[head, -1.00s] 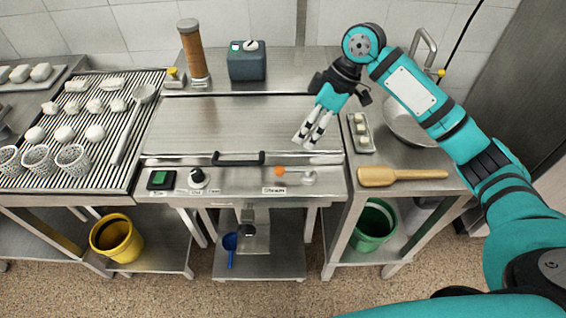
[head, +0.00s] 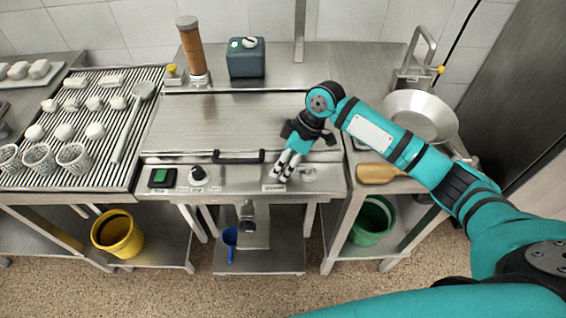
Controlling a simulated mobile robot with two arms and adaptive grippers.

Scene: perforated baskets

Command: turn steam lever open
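The steam lever is on the front panel of the steel steamer, right of the black handle. Its pale metal end (head: 308,174) shows, while its orange knob is hidden behind my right gripper's fingers. My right gripper (head: 282,175) points down at the panel, with its fingertips over the place of the knob, just above the small label (head: 274,188). The two fingers lie close together, and I cannot tell whether they are around the knob or touch it. My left gripper is not in view.
The black lid handle (head: 238,157) is close left of my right gripper. A black dial (head: 198,175) and a green switch (head: 160,177) are further left. A wooden tool (head: 378,174) and a metal bowl (head: 432,104) are on the right counter, below and beside my arm.

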